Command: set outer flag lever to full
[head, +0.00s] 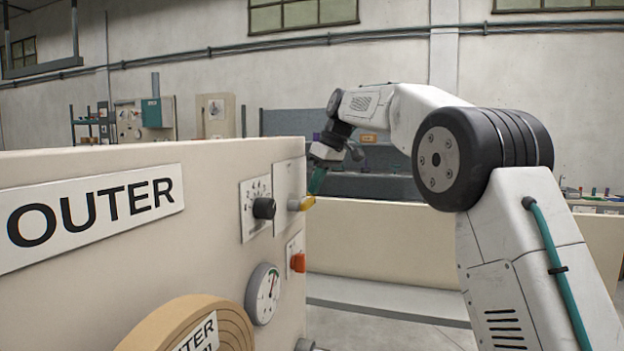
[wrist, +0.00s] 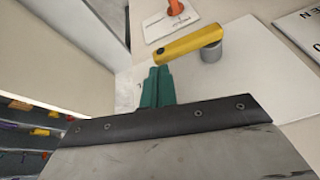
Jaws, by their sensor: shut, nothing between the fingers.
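The outer flag lever is a yellow bar on a grey round hub, mounted on a pale plate on the panel marked OUTER. In the wrist view the yellow lever (wrist: 190,43) points left from its hub. In the head view the lever (head: 302,203) shows end-on near the panel's right edge. My gripper (wrist: 156,78) has green fingers, shut and empty, just below the lever's free end in the wrist view. I cannot tell whether they touch it. In the head view my gripper (head: 317,182) is beside the panel edge, above the lever. Any setting marks are unreadable.
A black knob (head: 264,208), an orange switch (head: 298,262) and a round gauge (head: 263,293) sit near the lever on the panel. The orange switch also shows in the wrist view (wrist: 175,7). A brown roll (head: 190,325) juts out below. Open floor lies right of the panel.

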